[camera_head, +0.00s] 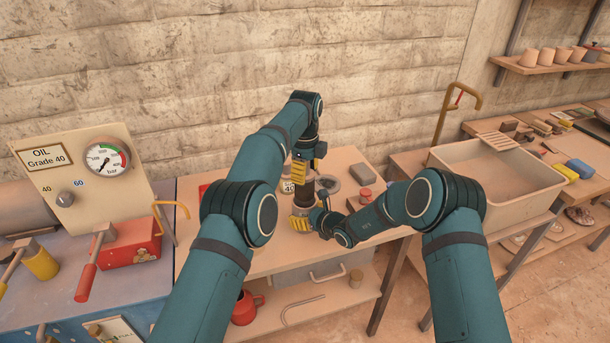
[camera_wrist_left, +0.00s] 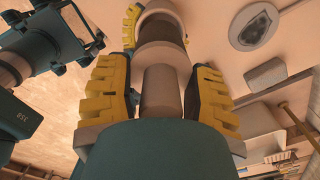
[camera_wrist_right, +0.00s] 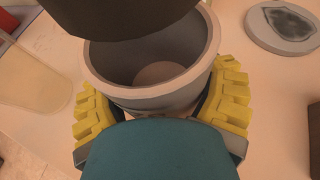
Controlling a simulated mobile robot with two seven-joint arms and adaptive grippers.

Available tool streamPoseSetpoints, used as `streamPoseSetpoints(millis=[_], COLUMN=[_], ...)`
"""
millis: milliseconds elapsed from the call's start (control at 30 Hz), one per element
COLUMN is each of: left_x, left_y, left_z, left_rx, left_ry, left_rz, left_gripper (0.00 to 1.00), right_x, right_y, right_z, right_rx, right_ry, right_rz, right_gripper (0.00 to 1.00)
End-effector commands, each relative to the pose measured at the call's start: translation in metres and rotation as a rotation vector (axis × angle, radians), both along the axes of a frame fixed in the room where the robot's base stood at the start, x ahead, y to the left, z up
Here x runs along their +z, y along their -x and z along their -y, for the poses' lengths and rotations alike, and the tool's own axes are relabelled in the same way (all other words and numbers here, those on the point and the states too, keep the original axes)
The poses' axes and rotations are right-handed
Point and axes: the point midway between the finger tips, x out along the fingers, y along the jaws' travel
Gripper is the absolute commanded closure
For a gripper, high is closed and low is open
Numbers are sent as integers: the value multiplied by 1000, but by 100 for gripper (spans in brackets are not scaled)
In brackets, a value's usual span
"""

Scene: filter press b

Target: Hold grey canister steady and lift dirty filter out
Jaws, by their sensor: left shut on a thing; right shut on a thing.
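The grey canister (camera_wrist_right: 205,65) stands on the workbench, its open top seen from above in the right wrist view. My right gripper (camera_head: 303,222) is shut around it, with a yellow finger on each side (camera_wrist_right: 160,115). The dirty filter (camera_head: 303,194) is a dark brown cylinder, upright over the canister. My left gripper (camera_head: 305,160) is shut on its narrow upper part, which also shows in the left wrist view (camera_wrist_left: 160,90). In the right wrist view the filter's lower end (camera_wrist_right: 110,18) appears above the rim, and the canister's inside is visible below it.
A round grey dish (camera_wrist_right: 285,22) with dark contents lies beside the canister. A pale translucent container (camera_wrist_right: 35,70) stands on the other side. A grey block (camera_head: 362,174) lies behind right. The oil panel (camera_head: 90,175) is left; a large tray (camera_head: 500,210) is right.

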Motion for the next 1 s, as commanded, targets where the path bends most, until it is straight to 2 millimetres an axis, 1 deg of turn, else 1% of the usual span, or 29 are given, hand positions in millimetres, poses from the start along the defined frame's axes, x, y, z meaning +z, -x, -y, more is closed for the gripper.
streamPoseSetpoints(millis=[100, 467, 733, 900, 933, 1000], left_x=[3, 4, 14, 14, 14, 14], left_y=[0, 0, 0, 0, 0, 0], left_z=[0, 0, 0, 0, 0, 0], left_rx=[0, 0, 0, 0, 0, 0], left_ry=[0, 0, 1, 0, 0, 0], left_rz=[1, 1, 2, 0, 0, 0], left_gripper=[82, 82, 82, 82, 82, 82], right_x=[0, 0, 0, 0, 0, 0], right_y=[0, 0, 0, 0, 0, 0], right_z=[0, 0, 0, 0, 0, 0], right_rx=[0, 0, 0, 0, 0, 0], right_ry=[0, 0, 0, 0, 0, 0], right_rz=[0, 0, 0, 0, 0, 0], right_gripper=[70, 70, 70, 70, 20, 0])
